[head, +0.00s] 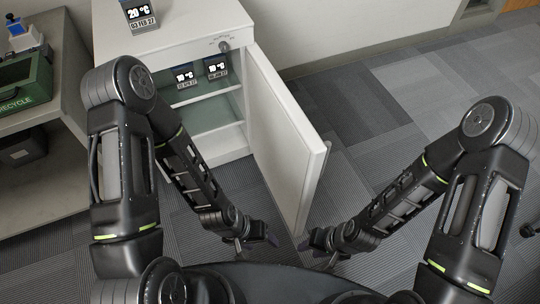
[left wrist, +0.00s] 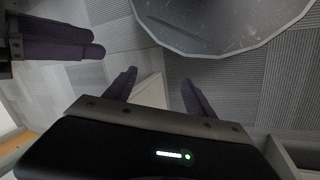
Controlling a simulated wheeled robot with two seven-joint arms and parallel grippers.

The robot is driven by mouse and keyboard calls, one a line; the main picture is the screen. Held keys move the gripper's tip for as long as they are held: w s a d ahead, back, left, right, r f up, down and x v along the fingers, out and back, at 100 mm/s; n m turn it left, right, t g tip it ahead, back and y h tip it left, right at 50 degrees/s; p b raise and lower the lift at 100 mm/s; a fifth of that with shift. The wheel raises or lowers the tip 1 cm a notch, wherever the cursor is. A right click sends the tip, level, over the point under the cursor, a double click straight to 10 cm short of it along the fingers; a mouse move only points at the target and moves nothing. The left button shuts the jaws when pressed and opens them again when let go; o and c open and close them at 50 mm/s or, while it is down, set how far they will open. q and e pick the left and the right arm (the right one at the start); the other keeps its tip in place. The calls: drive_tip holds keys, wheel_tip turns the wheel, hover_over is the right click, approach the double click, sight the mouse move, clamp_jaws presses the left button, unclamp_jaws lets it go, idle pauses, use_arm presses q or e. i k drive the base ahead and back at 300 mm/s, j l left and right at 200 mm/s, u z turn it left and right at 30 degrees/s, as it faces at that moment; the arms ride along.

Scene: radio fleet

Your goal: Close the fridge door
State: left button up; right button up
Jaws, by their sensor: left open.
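The small white fridge (head: 215,125) stands open in the head view, with its shelves showing. Its door (head: 285,135) is swung wide, its free edge pointing towards me. My left gripper (head: 258,243) is low, to the left of the door's lower end. Its purple fingers are apart and empty in the left wrist view (left wrist: 158,92). A pale edge (left wrist: 150,92), apparently the door's, shows between and beyond them; contact cannot be told. My right gripper (head: 318,250) is low, right of the door's lower end. Its fingers (left wrist: 58,40) also show in the left wrist view, opening unclear.
A grey bench (head: 50,130) with a green recycle bin (head: 30,85) is at left.

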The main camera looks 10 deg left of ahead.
sight(291, 156)
drive_tip(key=i+l+u, duration=0.1)
drive_tip(key=l+u, duration=0.15)
drive_tip(key=u, duration=0.15)
drive_tip(key=l+u, duration=0.25)
drive_tip(key=u, duration=0.2)
drive_tip(key=l+u, duration=0.55)
drive_tip(key=l, duration=0.6)
drive_tip(key=k+l+u, duration=0.15)
drive_tip(key=l, duration=0.55)
drive_tip(key=z, duration=1.5)
drive_tip(key=k+j+z, duration=0.25)
drive_tip(key=j, duration=0.25)
drive_tip(key=k, duration=0.05)
